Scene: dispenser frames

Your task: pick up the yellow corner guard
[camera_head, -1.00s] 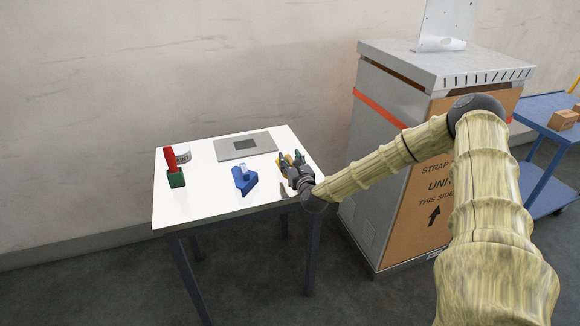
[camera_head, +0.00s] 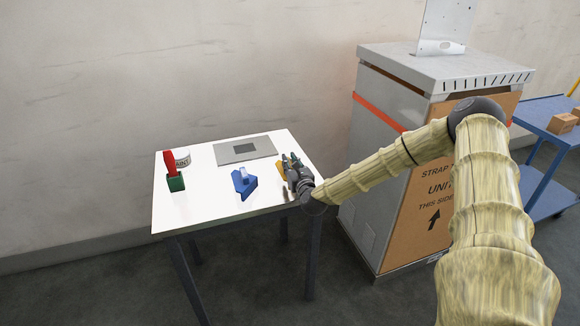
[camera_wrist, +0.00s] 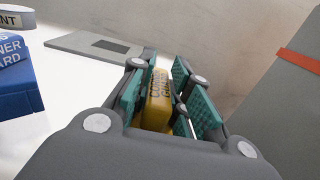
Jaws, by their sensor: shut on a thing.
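The yellow corner guard (camera_wrist: 158,103) sits between the teal pads of my gripper (camera_wrist: 168,95) in the wrist view, with dark lettering on its side. My gripper is shut on it. In the head view my gripper (camera_head: 291,163) is at the right side of the white table, and a yellow part of the corner guard (camera_head: 281,170) shows at its left. The gripper hides the rest of the guard. Whether the guard touches the table cannot be told.
A blue corner guard (camera_head: 244,184) stands left of my gripper. A grey plate (camera_head: 225,154) lies behind. A red-handled tool in a green block (camera_head: 176,183) and a paint tin (camera_head: 183,158) are at the left of the white table (camera_head: 215,195). A tall grey cabinet (camera_head: 375,130) stands right.

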